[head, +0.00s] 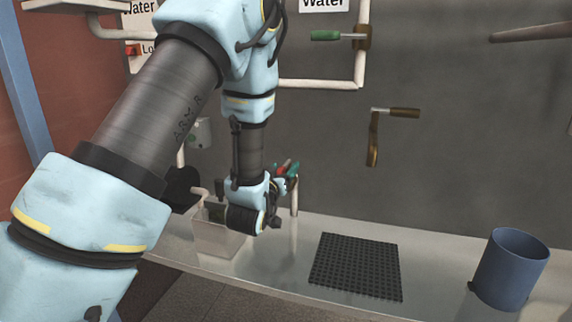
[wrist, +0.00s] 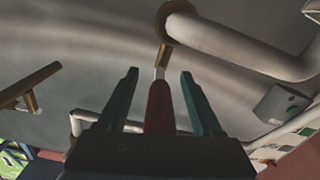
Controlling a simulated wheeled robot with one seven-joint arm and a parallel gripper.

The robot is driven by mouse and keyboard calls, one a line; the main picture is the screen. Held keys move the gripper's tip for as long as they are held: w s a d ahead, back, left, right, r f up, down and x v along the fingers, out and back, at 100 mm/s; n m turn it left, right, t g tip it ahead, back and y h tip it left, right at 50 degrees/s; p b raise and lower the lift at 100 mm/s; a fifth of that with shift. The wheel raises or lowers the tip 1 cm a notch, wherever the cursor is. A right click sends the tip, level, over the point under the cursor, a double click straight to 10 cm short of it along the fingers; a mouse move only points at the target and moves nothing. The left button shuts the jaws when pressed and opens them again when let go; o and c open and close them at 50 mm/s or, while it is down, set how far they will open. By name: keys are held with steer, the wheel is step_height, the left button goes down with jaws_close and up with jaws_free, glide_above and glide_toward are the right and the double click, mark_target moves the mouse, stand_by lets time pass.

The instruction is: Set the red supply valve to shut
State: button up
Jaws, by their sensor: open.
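The red supply valve has a red lever handle (wrist: 159,108) on a metal stem, running to a brass valve body (wrist: 168,20) on a white pipe. In the wrist view the handle lies between the two teal fingers of my gripper (wrist: 160,73), with a visible gap on each side near the tips. The gripper is open. In the head view my gripper (head: 289,169) is low, behind the wrist, with a bit of red handle (head: 284,166) showing by the green-teal fingers.
A green-handled valve (head: 326,36) sits on a pipe higher up. A brass crank (head: 373,140) is on the grey wall to the right. On the counter are a clear container (head: 215,241), a black mat (head: 356,266) and a blue cup (head: 510,270).

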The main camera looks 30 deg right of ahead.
jaws_close()
stand_by(0.6)
stand_by(0.9)
